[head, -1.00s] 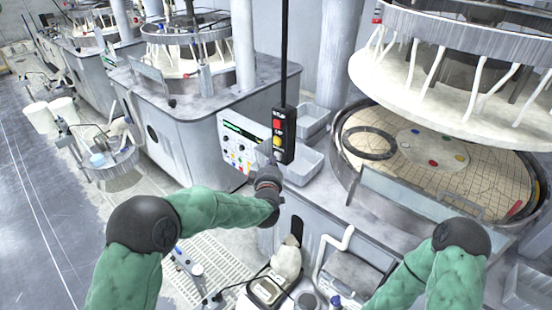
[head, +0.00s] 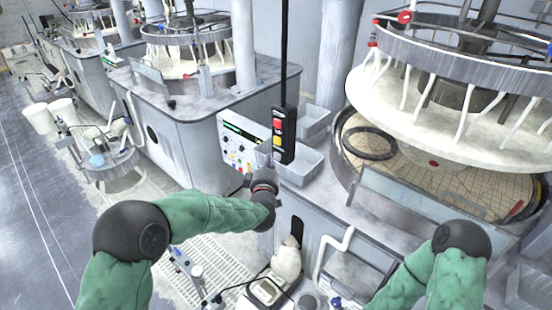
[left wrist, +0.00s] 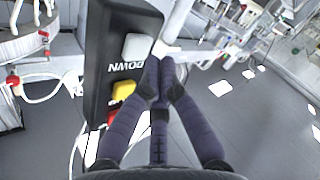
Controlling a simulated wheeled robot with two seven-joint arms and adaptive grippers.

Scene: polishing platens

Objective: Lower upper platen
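The upper platen (head: 415,125), a pale ring with white hoses, hangs tilted in the picture above the tan gridded lower platen (head: 410,165), with a gap between them. The black hanging control box (head: 291,136) has red, yellow and pale buttons; it also shows in the left wrist view (left wrist: 105,70). There its pale button (left wrist: 137,47) is labelled DOWN. My left gripper (head: 263,157) is just left of the box. In the left wrist view its fingertips (left wrist: 161,68) are drawn together, empty, beside the DOWN label; contact is unclear. My right gripper is outside the views.
A control panel (head: 236,137) with a green display stands behind my left gripper. A clear guard (head: 420,193) stands in front of the lower platen. More polishing machines (head: 185,90) stand behind on the left.

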